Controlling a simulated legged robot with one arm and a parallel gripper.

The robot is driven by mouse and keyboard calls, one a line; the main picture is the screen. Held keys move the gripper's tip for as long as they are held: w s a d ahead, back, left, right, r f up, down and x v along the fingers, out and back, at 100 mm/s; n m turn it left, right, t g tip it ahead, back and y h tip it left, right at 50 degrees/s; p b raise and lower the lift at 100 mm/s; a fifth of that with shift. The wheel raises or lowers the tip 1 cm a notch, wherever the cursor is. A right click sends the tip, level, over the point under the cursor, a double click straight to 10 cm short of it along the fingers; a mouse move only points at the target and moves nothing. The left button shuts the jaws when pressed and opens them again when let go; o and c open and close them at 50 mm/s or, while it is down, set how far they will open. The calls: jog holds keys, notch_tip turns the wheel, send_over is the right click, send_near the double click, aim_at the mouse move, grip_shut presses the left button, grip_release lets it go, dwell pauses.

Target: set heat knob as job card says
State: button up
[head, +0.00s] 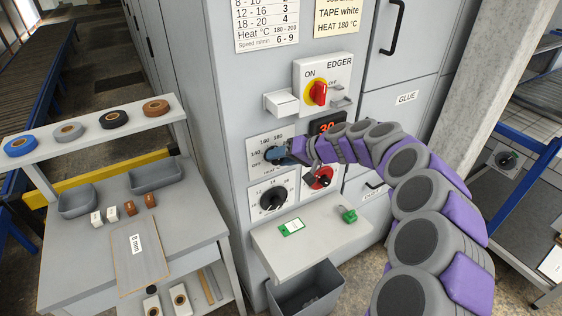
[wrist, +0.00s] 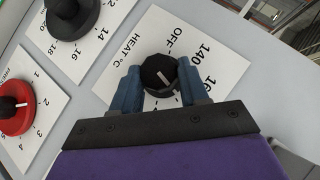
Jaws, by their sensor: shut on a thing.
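The black heat knob (wrist: 158,72) sits on a white dial plate (wrist: 180,30) marked HEAT °C, OFF and 140, with a further number partly hidden. My gripper (wrist: 160,80) has its blue fingers shut on the knob from both sides. In the head view my gripper (head: 283,155) covers much of the heat dial plate (head: 262,142), where 140 and 160-180 show. The job card (head: 338,18) above reads TAPE white, HEAT 180 °C.
A red display (head: 327,127) reads about 30. Below the heat dial is another black knob (head: 272,199), with a red knob (head: 318,178) to its right. The red EDGER switch (head: 318,93) is above.

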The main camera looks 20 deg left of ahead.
jog(key=shift+w+d+m+g+y, duration=0.1)
jog(key=shift+w+m+g+y, duration=0.2)
jog(key=shift+m+y, duration=0.1)
dwell(0.4)
jog(key=o, duration=1)
jog(key=shift+f, duration=0.1)
jog(key=shift+o, duration=0.2)
jog(key=shift+a+f, duration=0.1)
jog(key=shift+a, duration=0.25)
jog(key=w+p+v, duration=0.1)
jog(key=p+v, duration=0.1)
jog(key=v, duration=1.5)
jog(key=shift+s+d+p, duration=0.3)
jog(key=shift+p, duration=0.05)
jog(key=shift+f, duration=0.1)
jog(key=shift+s, duration=0.1)
